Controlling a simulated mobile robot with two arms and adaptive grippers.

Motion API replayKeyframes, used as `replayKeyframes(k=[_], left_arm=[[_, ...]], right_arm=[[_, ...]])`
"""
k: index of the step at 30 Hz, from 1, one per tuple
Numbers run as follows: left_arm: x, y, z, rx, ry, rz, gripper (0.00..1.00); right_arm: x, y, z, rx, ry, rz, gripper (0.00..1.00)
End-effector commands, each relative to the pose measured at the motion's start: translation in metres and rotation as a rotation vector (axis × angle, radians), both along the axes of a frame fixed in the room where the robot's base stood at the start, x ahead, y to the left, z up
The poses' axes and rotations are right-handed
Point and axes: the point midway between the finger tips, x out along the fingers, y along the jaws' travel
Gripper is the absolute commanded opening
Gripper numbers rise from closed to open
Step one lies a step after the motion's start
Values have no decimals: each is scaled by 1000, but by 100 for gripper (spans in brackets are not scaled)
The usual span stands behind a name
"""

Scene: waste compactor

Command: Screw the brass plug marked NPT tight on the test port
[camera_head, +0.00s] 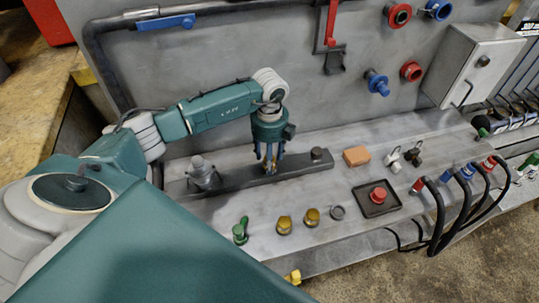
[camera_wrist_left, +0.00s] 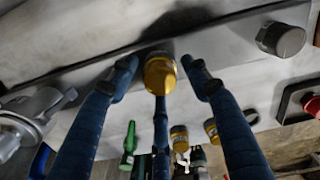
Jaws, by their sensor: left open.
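My left gripper (camera_head: 271,168) points down over the dark steel bar on the bench. In the left wrist view its blue fingers (camera_wrist_left: 160,70) stand apart around a brass plug (camera_wrist_left: 160,74), with small gaps at its sides. The plug sits at the bar; the port beneath it is hidden. Only a little brass shows between the fingers in the head view. Two more brass plugs, a left one (camera_head: 284,224) and a right one (camera_head: 312,217), stand on the bench in front. No NPT mark is readable. My right gripper is not in view.
A grey fitting (camera_head: 203,173) stands at the bar's left end and a dark knob (camera_head: 317,155) near its right end. A green fitting (camera_head: 240,231), a grey ring (camera_head: 337,212), a red button on a black tray (camera_head: 378,196) and an orange block (camera_head: 356,156) lie around.

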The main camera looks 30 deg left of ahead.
Motion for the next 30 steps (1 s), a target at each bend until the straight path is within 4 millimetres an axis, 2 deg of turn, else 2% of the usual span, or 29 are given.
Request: replayKeyframes(k=[3,11,16,23,27,30], left_arm=[[0,-1,4,-1,0,172,48],[0,0,3,-1,0,379,48],[0,0,4,0,1,628,48],[0,0,3,-1,1,796,48],[0,-1,5,-1,2,1000,48],[0,0,2,1,1,1124,48]], right_arm=[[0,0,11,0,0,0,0],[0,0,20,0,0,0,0],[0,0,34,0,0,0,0],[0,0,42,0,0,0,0],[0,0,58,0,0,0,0],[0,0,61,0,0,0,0]])
